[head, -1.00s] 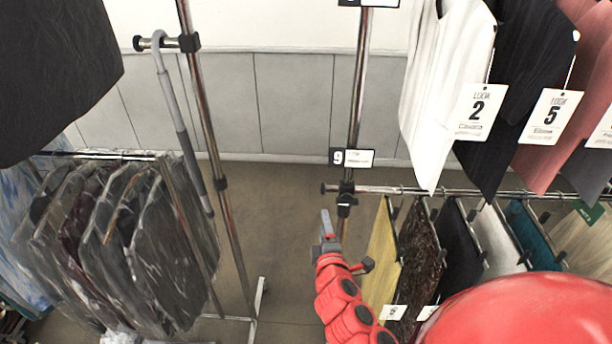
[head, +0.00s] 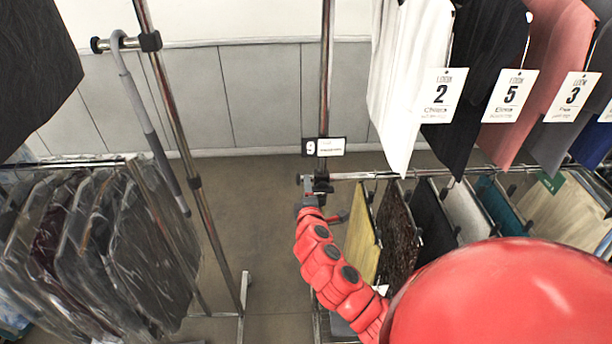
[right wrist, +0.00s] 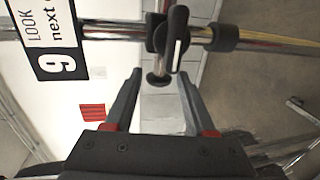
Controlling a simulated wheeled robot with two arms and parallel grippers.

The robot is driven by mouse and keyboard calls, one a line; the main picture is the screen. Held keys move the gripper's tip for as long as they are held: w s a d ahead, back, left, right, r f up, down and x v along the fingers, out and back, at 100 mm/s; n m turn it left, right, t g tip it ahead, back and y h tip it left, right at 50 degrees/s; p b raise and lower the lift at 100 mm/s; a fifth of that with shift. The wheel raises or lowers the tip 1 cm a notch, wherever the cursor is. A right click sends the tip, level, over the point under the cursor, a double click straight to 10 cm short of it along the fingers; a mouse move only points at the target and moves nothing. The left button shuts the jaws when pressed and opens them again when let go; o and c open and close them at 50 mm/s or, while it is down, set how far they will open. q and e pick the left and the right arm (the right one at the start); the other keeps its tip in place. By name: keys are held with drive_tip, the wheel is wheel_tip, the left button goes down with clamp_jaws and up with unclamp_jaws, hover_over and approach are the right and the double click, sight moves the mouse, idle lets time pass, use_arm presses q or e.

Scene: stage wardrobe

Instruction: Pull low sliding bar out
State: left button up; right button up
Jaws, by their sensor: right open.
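The low sliding bar (head: 350,176) is a chrome rail on the right rack, with a dark end cap (head: 301,181) sticking out left of the upright post. A black clamp (head: 321,182) sits where bar and post meet. My right gripper (head: 309,200) is just below the end cap, partly hidden by my red arm. In the right wrist view, my right gripper (right wrist: 160,78) is open. A round dark end (right wrist: 158,78) shows between its fingertips, with the black clamp (right wrist: 165,38) behind it. Neither finger clearly touches it. My left gripper is out of view.
Several garments, including a yellow one (head: 362,235), hang from the low bar. Numbered garments hang above. A tag marked 9 (head: 323,147) is on the post. Another rack with a grey hooked pole (head: 150,125) and bagged clothes (head: 150,250) stands left. Floor between racks is clear.

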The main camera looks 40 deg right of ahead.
drive_tip(key=p+x, duration=0.1)
drive_tip(key=x, duration=0.4)
drive_tip(key=shift+w+r+p, duration=0.1)
drive_tip(key=shift+w+p, duration=0.05)
drive_tip(key=shift+p, duration=0.15)
drive_tip(key=shift+w+d+f, duration=0.2)
drive_tip(key=shift+w+f, duration=0.1)
drive_tip(key=shift+w, duration=0.1)
drive_tip(key=shift+c, duration=0.2)
clamp_jaws()
idle(0.8)
